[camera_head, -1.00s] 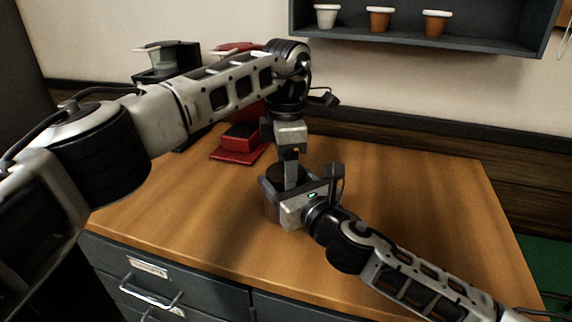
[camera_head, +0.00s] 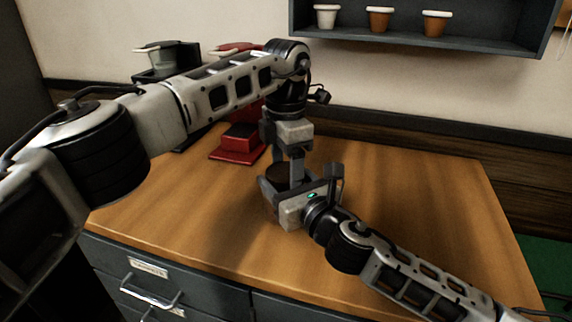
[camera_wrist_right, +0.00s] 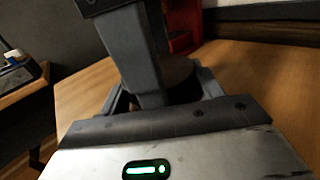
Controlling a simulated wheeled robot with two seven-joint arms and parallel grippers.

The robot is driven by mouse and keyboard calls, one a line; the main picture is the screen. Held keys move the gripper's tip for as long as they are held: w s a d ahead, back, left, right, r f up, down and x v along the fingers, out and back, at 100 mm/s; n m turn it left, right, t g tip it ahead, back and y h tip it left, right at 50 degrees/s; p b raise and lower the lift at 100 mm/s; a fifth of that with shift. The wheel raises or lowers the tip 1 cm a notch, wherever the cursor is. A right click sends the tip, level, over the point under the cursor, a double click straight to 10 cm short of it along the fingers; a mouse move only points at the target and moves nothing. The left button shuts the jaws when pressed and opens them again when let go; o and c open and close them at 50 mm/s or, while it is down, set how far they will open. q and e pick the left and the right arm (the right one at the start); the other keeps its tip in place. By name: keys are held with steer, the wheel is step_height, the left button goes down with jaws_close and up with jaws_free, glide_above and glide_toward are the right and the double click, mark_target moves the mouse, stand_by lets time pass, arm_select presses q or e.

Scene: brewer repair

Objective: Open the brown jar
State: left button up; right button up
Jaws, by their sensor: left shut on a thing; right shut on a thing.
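The brown jar (camera_head: 279,174) stands on the wooden counter; its dark top shows between my two grippers, and its body is mostly hidden. My right gripper (camera_head: 276,190) comes in from the lower right and is shut around the jar's body. In the right wrist view its fingers (camera_wrist_right: 163,95) lie on both sides of the jar's dark round top (camera_wrist_right: 180,72). My left gripper (camera_head: 296,176) points down from above and is shut on the jar's lid. Its fingers (camera_wrist_right: 140,62) also show in the right wrist view, hiding part of the lid.
A wall shelf (camera_head: 440,40) holds a white cup and two brown cups. The counter's right side (camera_head: 430,200) is clear.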

arm_select(q)
steer(key=shift+a, duration=0.1)
arm_select(e)
steer(key=shift+w+d+h, duration=0.25)
steer(key=shift+d+h, duration=0.05)
steer(key=shift+d, duration=0.1)
arm_select(q)
steer(key=o, duration=1.1)
arm_select(e)
steer(key=shift+s+a, duration=0.1)
steer(key=shift+a, duration=0.05)
steer(key=shift+a, duration=0.1)
arm_select(q)
steer(key=shift+r, duration=0.45)
arm_select(e)
steer(key=shift+s+a, duration=0.1)
arm_select(q)
step_height(320, 180, up, 4)
steer(key=shift+f, duration=0.2)
arm_select(e)
steer(key=o, duration=2)
steer(key=shift+c, duration=0.2)
steer(key=shift+s, duration=0.1)
